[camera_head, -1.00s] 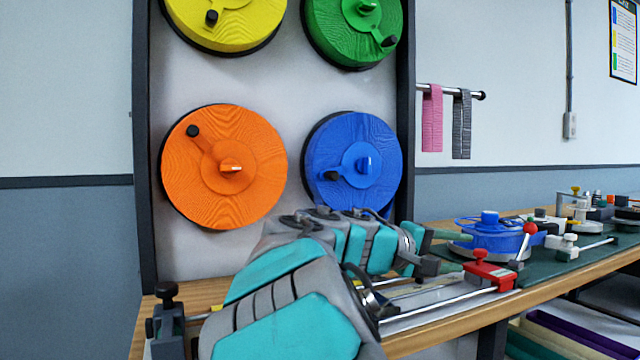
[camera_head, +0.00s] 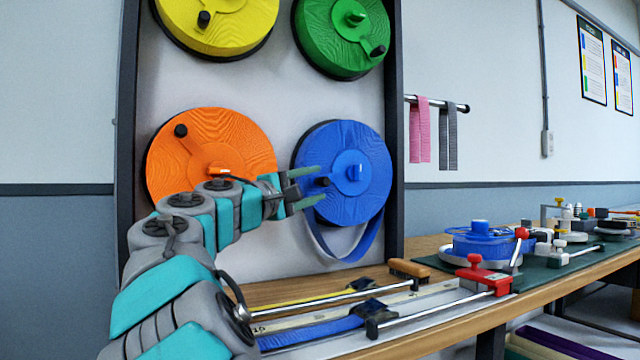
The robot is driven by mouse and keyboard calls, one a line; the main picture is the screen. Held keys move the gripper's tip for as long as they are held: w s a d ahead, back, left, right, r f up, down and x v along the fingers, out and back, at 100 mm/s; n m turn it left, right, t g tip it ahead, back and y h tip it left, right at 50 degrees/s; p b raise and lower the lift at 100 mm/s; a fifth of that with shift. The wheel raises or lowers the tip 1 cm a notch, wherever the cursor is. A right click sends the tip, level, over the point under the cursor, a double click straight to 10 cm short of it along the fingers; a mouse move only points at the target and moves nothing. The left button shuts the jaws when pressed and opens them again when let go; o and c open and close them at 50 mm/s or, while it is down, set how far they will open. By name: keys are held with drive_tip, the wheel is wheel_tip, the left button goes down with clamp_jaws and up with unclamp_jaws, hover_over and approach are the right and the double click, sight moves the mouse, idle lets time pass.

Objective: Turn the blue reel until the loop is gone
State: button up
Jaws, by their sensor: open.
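The blue reel (camera_head: 368,160) hangs on the wall board at the lower right, with a blue hub and a dark crank knob on its left side. A blue strap loop (camera_head: 366,246) hangs slack below the reel. My gripper (camera_head: 321,185) is open, its two green fingers pointing right at the reel's left side. The dark knob (camera_head: 322,182) shows between the fingertips; I cannot tell whether they touch it. A flat blue strap (camera_head: 320,333) lies along the bench rail.
An orange reel (camera_head: 240,135) is left of the blue one, partly behind my arm; yellow (camera_head: 225,25) and green (camera_head: 335,50) reels are above. A red clamp (camera_head: 480,274) and a blue bench reel (camera_head: 484,242) stand on the bench at right. Pink and grey straps (camera_head: 420,135) hang on a rod.

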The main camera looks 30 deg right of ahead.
sight(318, 183)
drive_tip(key=shift+x, duration=1.65)
clamp_jaws()
